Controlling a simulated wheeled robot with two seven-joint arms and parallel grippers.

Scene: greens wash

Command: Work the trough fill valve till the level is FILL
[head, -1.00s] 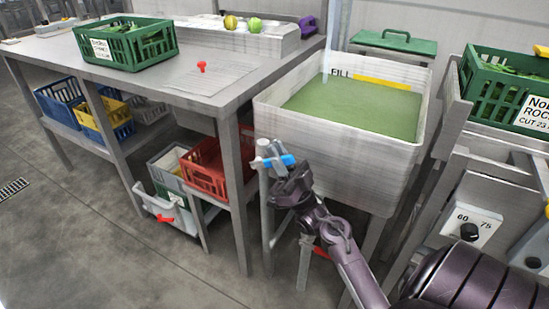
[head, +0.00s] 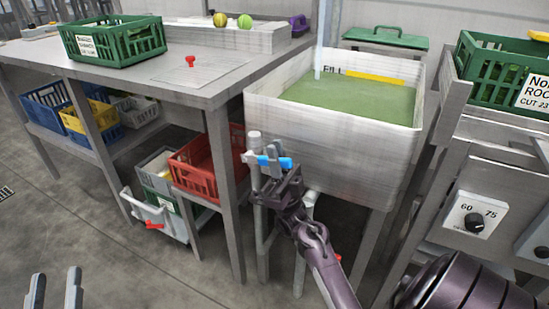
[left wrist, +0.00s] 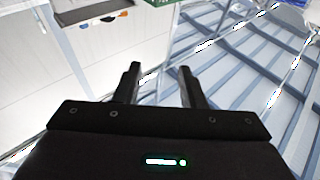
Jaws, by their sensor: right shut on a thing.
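The white trough (head: 330,140) stands right of the steel table and holds green water (head: 350,97). A thin stream (head: 319,55) comes down into it from above. The water's far edge lies at the FILL lettering and yellow band (head: 375,76) on the back wall. The blue valve handle (head: 273,162) is on a pipe at the trough's front left. My right gripper (head: 268,163) is shut on the handle, partly hiding it. My left gripper (head: 55,290) is open and empty at the lower left, over the floor; its parted fingers show in the left wrist view (left wrist: 160,85).
The steel table (head: 140,77) carries a green crate (head: 112,42) and a red-knobbed item (head: 190,62). A red crate (head: 205,165) sits low beside the valve pipe. A dial panel (head: 475,218) and another green crate (head: 505,75) are at right. Floor at lower left is clear.

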